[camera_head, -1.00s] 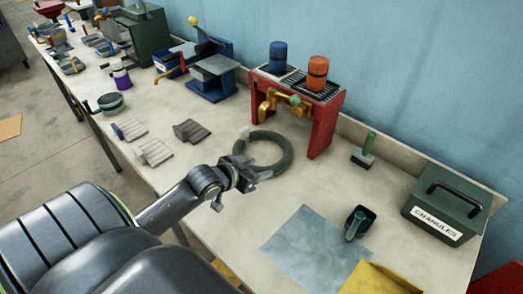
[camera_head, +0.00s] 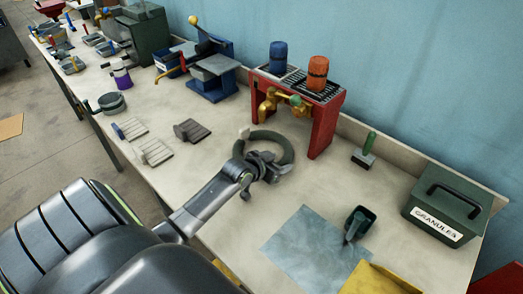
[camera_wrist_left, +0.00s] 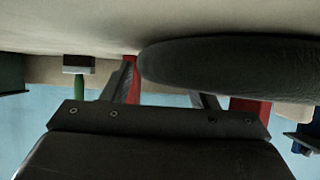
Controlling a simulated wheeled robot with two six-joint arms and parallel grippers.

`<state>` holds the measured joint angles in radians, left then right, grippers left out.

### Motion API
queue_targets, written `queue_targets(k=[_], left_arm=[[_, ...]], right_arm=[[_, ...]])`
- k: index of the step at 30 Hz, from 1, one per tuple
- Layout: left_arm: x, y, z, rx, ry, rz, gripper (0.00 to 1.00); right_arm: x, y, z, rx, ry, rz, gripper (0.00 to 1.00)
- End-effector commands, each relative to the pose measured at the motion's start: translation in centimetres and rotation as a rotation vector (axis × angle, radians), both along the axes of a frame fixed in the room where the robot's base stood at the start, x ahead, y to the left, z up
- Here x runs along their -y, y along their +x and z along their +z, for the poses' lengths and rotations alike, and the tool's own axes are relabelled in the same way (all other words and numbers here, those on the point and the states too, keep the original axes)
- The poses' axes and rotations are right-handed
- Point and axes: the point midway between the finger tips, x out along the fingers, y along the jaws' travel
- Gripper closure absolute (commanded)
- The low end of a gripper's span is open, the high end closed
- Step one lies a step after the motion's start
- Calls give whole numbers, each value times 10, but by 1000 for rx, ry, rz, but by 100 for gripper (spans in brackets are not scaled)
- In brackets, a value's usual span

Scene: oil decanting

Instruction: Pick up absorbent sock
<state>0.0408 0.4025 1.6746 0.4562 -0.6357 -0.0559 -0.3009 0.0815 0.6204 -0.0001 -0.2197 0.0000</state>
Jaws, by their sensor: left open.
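The absorbent sock (camera_head: 287,143) is a dark grey-green ring lying on the workbench in front of the red stand. My left gripper (camera_head: 272,164) is open at the near right part of the ring and hides some of it. In the left wrist view, the sock (camera_wrist_left: 235,65) is a thick dark curved roll close ahead, and the open left gripper's two fingers (camera_wrist_left: 165,92) point towards it. I cannot tell whether the fingers touch it. My right gripper is not in view.
The red stand (camera_head: 320,130) with blue and orange canisters is just behind the sock. A blue-grey sheet (camera_head: 310,248), a dark green scoop (camera_head: 358,224) and a green granules box (camera_head: 446,208) are to the right. Grey pads (camera_head: 190,131) lie left. Bare bench separates them.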

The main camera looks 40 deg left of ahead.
Motion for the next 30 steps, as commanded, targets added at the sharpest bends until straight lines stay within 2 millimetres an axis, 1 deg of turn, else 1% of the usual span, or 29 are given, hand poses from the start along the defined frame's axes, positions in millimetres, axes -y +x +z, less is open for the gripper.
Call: queue_targets(k=[7, 8, 19, 25, 26, 30], left_arm=[[0, 1, -1, 0, 1, 0, 47], [0, 1, -1, 0, 1, 0, 48], [0, 1, -1, -1, 0, 0, 96], [0, 1, -2, -2, -1, 0, 98], [0, 1, -1, 0, 0, 0, 100], [0, 1, -1, -1, -1, 0, 100]], right_arm=[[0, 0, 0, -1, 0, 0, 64], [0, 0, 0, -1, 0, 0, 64], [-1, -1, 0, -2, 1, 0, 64], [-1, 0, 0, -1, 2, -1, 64], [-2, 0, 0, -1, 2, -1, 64], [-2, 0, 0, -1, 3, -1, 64]])
